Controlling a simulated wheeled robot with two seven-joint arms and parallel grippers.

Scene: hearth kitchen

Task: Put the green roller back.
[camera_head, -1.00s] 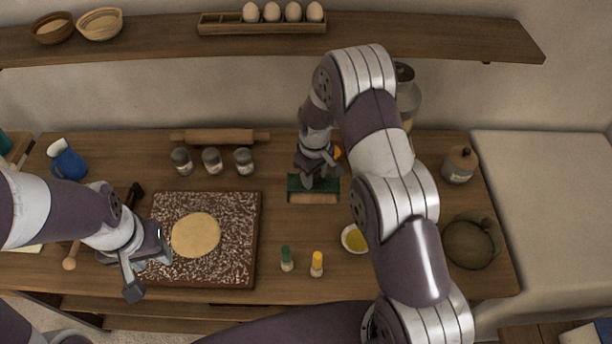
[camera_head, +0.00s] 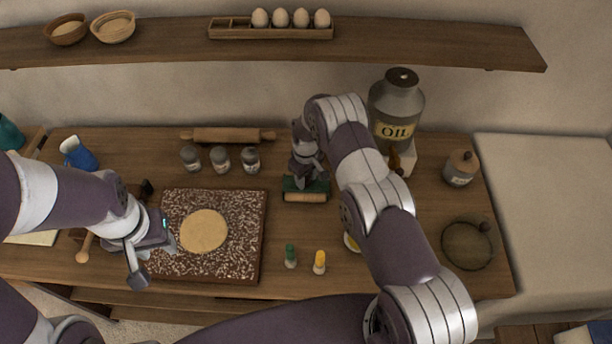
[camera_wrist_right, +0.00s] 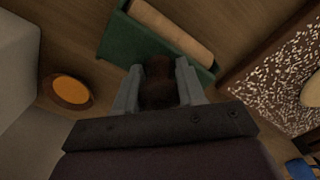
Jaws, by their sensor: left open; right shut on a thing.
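The green roller (camera_head: 305,190) has a green body and a pale wooden cylinder, and is right of the speckled board in the head view. It also shows in the right wrist view (camera_wrist_right: 120,38), with a dark brown handle. My right gripper (camera_wrist_right: 158,82) is shut on that handle, its fingers on either side. In the head view the right gripper (camera_head: 307,174) is above the roller; I cannot tell whether the roller touches the table. My left gripper (camera_head: 155,262) is open and empty by the board's left edge.
The speckled board (camera_head: 255,240) carries flat dough (camera_head: 203,231). Several shakers (camera_head: 221,159) and a rolling pin (camera_head: 228,135) are behind. An oil can (camera_head: 396,105) stands back right. Small green (camera_head: 290,256) and yellow (camera_head: 319,262) bottles are in front. A round dish (camera_head: 468,244) lies right.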

